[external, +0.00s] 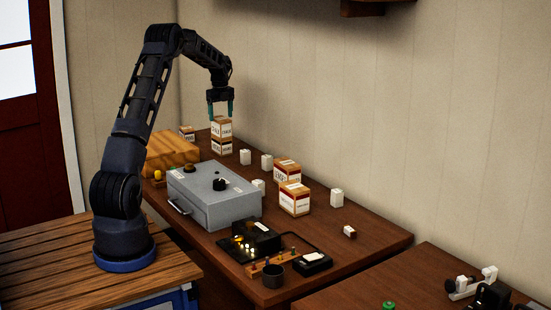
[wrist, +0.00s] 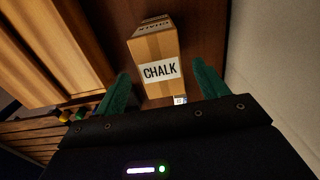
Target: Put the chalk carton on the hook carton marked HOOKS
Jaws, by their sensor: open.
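In the wrist view, the chalk carton (wrist: 156,55) reads CHALK and shows between the two open fingers (wrist: 164,88), with gaps on both sides.
Two labelled cartons, a rear one (external: 288,171) and a front one (external: 295,198), stand nearer the middle. Another carton (external: 187,132) is behind left of the stack. A grey box (external: 215,197), a wooden block (external: 170,153) and several small white blocks, one here (external: 245,157), stand around.

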